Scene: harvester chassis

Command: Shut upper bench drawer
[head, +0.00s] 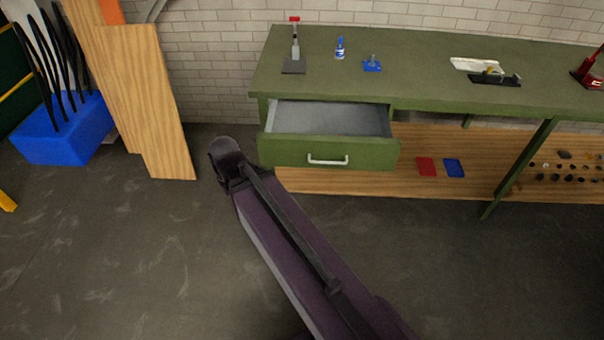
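The upper bench drawer (300,153) is green with a pale bar handle (328,161) on its front. It is pulled well out from under the left end of the green workbench (430,62). Its grey inside shows and looks empty. My dark purple arm reaches up from the bottom of the head view, and its rounded dark end lies just left of the drawer front. The gap between them in depth is hard to judge. No gripper fingers can be made out.
Bench-top items include a red-handled tool (295,50), a blue-and-white bottle (340,48) and a red tool (590,72) at far right. Wooden boards (150,100) and a blue block (65,132) stand left. The floor in front of the drawer is clear apart from my arm.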

